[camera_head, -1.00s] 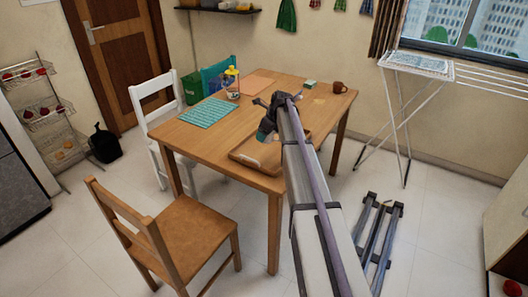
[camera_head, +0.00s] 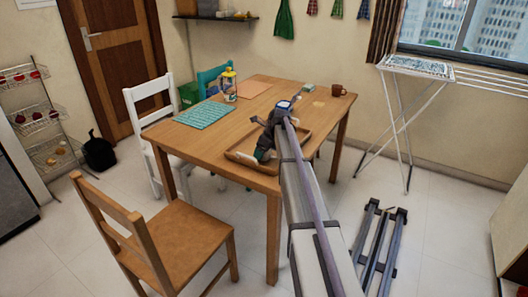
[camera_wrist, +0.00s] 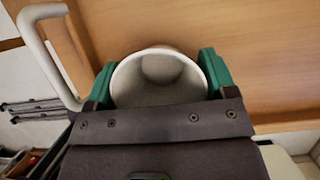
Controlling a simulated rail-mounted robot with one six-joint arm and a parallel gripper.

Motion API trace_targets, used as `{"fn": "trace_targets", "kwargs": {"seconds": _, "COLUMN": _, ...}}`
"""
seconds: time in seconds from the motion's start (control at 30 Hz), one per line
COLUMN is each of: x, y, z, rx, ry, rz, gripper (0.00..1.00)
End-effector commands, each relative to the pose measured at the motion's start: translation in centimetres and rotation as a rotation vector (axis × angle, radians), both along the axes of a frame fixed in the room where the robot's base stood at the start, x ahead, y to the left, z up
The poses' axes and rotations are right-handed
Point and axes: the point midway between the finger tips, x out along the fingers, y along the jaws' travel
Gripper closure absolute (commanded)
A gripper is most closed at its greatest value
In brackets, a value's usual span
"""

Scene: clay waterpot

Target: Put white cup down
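The white cup (camera_wrist: 160,72) is between my gripper's two green fingers in the wrist view, with its round mouth facing the camera. My gripper (camera_wrist: 158,75) is shut on it, one finger on each side. In the head view my gripper (camera_head: 263,154) points down over the wooden tray (camera_head: 235,156) near the table's front edge. The cup is too small and covered there to make out, and I cannot tell whether its base touches the tray. A curved white bar (camera_wrist: 42,52) shows left of the cup; I cannot tell whether it is its handle.
The wooden table (camera_head: 185,138) also holds a teal mat (camera_head: 204,115), a lantern-like jar (camera_head: 229,88) and a brown mug (camera_head: 338,90). A wooden chair (camera_head: 175,237) stands in front, a white chair (camera_head: 146,120) on the left. A drying rack (camera_head: 415,70) is at the right.

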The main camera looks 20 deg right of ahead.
Motion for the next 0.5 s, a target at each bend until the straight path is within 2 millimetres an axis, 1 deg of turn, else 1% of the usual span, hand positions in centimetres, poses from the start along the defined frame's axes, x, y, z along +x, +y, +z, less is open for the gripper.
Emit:
{"fn": "trace_targets", "kwargs": {"seconds": 0.03, "x": 0.00, "y": 0.00, "z": 0.03, "rx": 0.000, "ry": 0.000, "rz": 0.000, "gripper": 0.17}}
{"fn": "trace_targets", "kwargs": {"seconds": 0.2, "x": 0.00, "y": 0.00, "z": 0.04, "rx": 0.000, "ry": 0.000, "rz": 0.000, "gripper": 0.01}}
{"fn": "trace_targets", "kwargs": {"seconds": 0.4, "x": 0.00, "y": 0.00, "z": 0.05, "rx": 0.000, "ry": 0.000, "rz": 0.000, "gripper": 0.00}}
{"fn": "trace_targets", "kwargs": {"seconds": 0.5, "x": 0.00, "y": 0.00, "z": 0.55, "rx": 0.000, "ry": 0.000, "rz": 0.000, "gripper": 0.00}}
